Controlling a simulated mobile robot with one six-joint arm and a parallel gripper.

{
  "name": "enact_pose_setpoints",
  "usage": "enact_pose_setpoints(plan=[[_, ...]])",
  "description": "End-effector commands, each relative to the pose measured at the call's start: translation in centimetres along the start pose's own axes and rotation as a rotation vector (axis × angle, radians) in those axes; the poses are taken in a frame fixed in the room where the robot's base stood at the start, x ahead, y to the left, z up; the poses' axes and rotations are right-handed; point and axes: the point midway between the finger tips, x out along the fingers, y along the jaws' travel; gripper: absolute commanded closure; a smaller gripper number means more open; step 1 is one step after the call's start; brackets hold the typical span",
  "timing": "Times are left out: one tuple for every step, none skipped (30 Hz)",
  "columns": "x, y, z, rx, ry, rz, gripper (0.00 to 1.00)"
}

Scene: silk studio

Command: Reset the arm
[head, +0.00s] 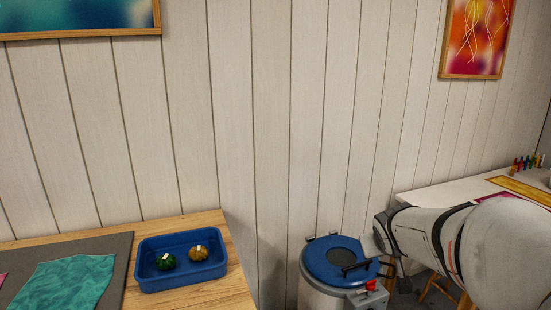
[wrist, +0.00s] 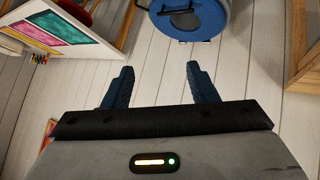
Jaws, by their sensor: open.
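My gripper (wrist: 159,68) is open in the wrist view. Its two dark blue fingers stand apart with nothing between them, and pale wall boards show behind. In the head view my white and grey arm reaches in from the right. Its end is close to a drum with a blue lid (head: 326,262); I cannot tell whether they touch. The drum also shows at the top of the wrist view (wrist: 188,24), beyond the fingertips.
A wooden table (head: 232,280) at left bears a blue tray (head: 150,276) with a green bundle (head: 166,261) and an ochre bundle (head: 199,253), beside teal cloth (head: 62,283) on a grey mat (head: 120,262). A white table (head: 425,198) with small coloured bottles stands at right.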

Motion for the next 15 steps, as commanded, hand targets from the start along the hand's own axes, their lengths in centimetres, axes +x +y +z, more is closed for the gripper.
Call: enact_pose_setpoints(plan=[[-2.9,-1.3,1.9,0.026,-0.072,-0.028,0.47],[-4.2,-2.2,3.4,0.042,-0.123,-0.048,0.47],[-5.9,-3.4,5.4,0.061,-0.188,-0.078,0.47],[-7.1,-4.3,6.8,0.071,-0.234,-0.101,0.47],[-8.2,-5.1,8.1,0.080,-0.277,-0.124,0.47],[-9.5,-6.1,9.6,0.089,-0.327,-0.155,0.47],[-10.4,-6.8,10.7,0.094,-0.361,-0.176,0.47],[-11.2,-7.3,11.6,0.099,-0.391,-0.196,0.47],[-12.2,-8.0,12.6,0.102,-0.425,-0.220,0.47],[-12.8,-8.5,13.3,0.103,-0.447,-0.236,0.47],[-13.2,-8.8,13.9,0.106,-0.465,-0.249,0.47],[-13.7,-9.1,14.5,0.107,-0.483,-0.262,0.47],[-13.9,-9.2,14.8,0.109,-0.494,-0.270,0.47],[-14.1,-9.4,15.0,0.109,-0.502,-0.276,0.47],[-14.3,-9.5,15.2,0.108,-0.508,-0.280,0.47]])
